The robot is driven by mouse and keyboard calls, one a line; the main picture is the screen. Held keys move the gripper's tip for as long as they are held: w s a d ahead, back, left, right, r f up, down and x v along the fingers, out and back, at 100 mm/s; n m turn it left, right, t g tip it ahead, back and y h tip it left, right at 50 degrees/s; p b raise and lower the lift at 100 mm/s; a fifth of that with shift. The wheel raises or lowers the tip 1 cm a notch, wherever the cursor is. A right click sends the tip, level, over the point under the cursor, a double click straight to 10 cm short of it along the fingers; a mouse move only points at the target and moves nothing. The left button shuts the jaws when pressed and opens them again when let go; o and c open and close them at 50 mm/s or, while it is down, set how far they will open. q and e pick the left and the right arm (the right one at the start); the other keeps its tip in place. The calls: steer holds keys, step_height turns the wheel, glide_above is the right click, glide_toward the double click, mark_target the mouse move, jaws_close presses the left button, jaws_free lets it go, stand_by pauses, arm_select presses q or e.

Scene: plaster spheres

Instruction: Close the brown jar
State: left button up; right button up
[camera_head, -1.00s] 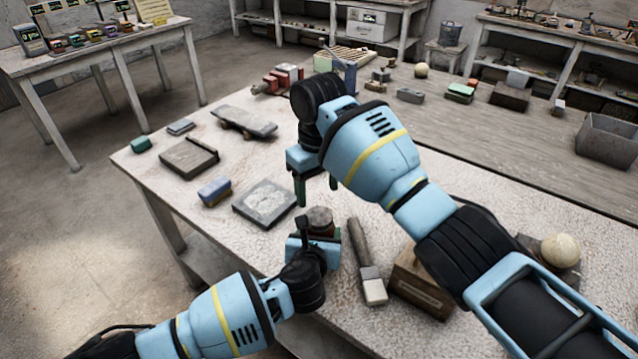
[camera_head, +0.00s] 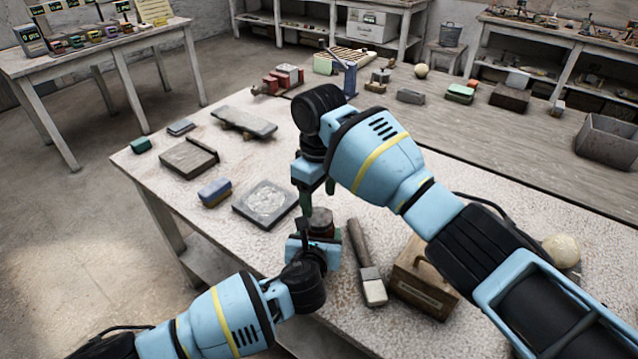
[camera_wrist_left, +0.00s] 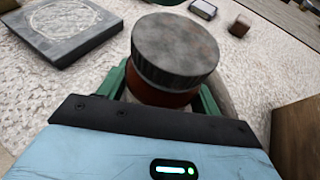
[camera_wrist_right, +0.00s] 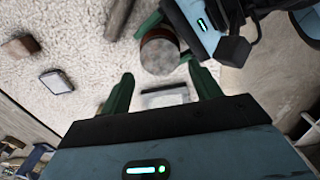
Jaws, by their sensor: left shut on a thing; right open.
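The brown jar (camera_wrist_left: 160,97) shows in the left wrist view with a round, mottled grey lid (camera_wrist_left: 176,48) on top; I cannot tell whether the lid is tight. My left gripper (camera_head: 320,238) is shut on the jar's body, with green fingers on either side (camera_wrist_left: 163,92). The jar also shows in the head view (camera_head: 321,221) and the right wrist view (camera_wrist_right: 160,52). My right gripper (camera_head: 318,196) is open, pointing down just above and beside the lid. In the right wrist view its spread green fingertips (camera_wrist_right: 162,85) have nothing between them.
A grey slab with a round pattern (camera_head: 265,204) lies left of the jar. A blue block (camera_head: 214,192) lies farther left. Speckled tabletop is bare between them.

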mark_target(319, 216)
steer(key=shift+f, duration=2.4)
steer(key=c, duration=0.8)
steer(key=o, duration=1.2)
steer(key=shift+c, duration=0.2)
step_height(319, 216, up, 12)
arm_select(q)
steer(key=o, duration=2)
steer(key=shift+c, duration=0.2)
